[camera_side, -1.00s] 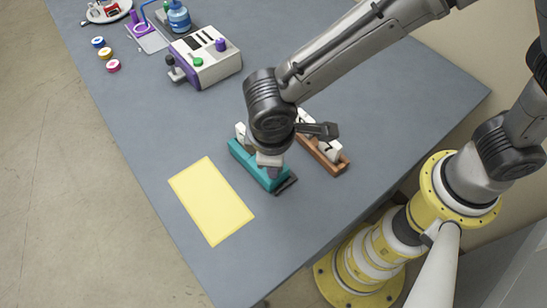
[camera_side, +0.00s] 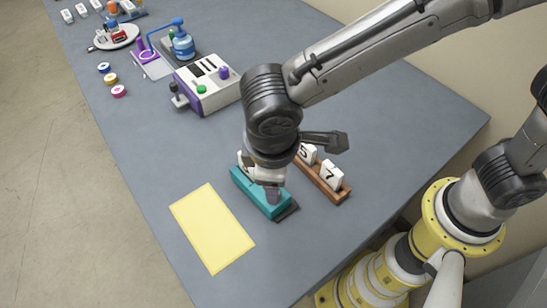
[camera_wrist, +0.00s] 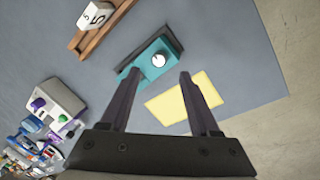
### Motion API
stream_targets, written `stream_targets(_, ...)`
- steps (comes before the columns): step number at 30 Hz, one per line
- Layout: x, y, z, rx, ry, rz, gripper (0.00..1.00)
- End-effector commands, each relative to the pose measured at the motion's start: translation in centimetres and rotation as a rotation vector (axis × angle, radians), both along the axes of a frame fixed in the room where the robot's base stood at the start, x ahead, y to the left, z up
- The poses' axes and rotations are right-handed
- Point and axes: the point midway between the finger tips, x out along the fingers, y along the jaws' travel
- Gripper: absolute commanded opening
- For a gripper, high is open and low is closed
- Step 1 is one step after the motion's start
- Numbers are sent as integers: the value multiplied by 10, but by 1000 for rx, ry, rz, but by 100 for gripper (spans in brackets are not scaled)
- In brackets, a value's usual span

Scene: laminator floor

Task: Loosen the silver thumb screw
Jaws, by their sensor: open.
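A teal block (camera_side: 248,190) with a dark base strip lies on the grey table, below my gripper (camera_side: 271,192) in the side view. In the wrist view the teal block (camera_wrist: 142,68) has a round, silver-white knob (camera_wrist: 158,61) with a dark mark on its top; this looks like the thumb screw. My gripper (camera_wrist: 160,74) is open, with one finger on either side of the knob in the picture and nothing between them. I cannot tell how high the fingertips are above the block. In the side view the knob is hidden by my gripper.
A wooden rack (camera_side: 326,180) with white number tiles stands close to the right of the block. A yellow sheet (camera_side: 212,228) lies in front. A white box with knobs (camera_side: 210,86), coloured discs (camera_side: 111,79) and a plate (camera_side: 116,39) stand farther back.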

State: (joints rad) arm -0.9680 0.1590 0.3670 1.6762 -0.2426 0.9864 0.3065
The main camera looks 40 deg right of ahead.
Motion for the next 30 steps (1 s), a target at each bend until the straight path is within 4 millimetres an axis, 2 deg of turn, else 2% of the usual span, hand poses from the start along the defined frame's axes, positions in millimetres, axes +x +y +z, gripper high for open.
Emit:
stream_targets(1, -1, 3, 12, 5, -3, 1, 63)
stream_targets(6, -7, 8, 46, 3, -3, 1, 63)
stream_targets(12, -10, 11, 70, 1, -1, 0, 63)
stream_targets(17, -12, 11, 78, 1, -1, 0, 63)
stream_targets(26, -11, 11, 78, 0, 0, -1, 63)
stream_targets(30, 4, -3, 86, 17, -13, -54, 63)
